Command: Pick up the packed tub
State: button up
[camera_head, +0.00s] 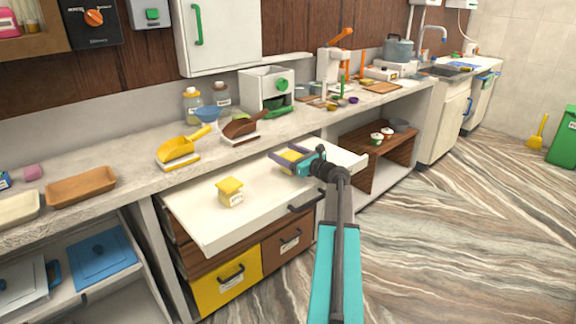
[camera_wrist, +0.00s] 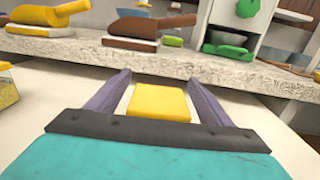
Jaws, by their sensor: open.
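Two yellow-lidded tubs are on the white pulled-out drawer top. One tub (camera_head: 230,194) stands alone, with a label and yellowish contents; its edge shows at the far left of the wrist view (camera_wrist: 7,90). The other tub (camera_head: 289,157) is at my gripper (camera_head: 288,160), partly hidden by it. In the wrist view its square yellow lid (camera_wrist: 158,103) lies between the two purple fingers (camera_wrist: 158,85), with gaps at both sides. My gripper is open. The tub's sides are hidden, so I cannot tell its contents.
The stone counter (camera_head: 130,170) runs behind the drawer (camera_head: 200,222). A yellow scoop (camera_head: 180,147) and a brown scoop (camera_head: 240,126) rest there on stands. A white dispenser (camera_head: 266,88) stands behind. Bare drawer surface separates the tubs.

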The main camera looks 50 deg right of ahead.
jog(key=shift+w, duration=0.4)
jog(key=c, duration=1.2)
jog(key=shift+o, duration=0.2)
jog(key=shift+r, duration=0.1)
jog(key=s+a+r, duration=0.4)
jog(key=s+a, duration=0.5)
jog(key=s, duration=0.4)
jog(key=shift+a+r, duration=0.3)
jog(key=shift+r, duration=0.1)
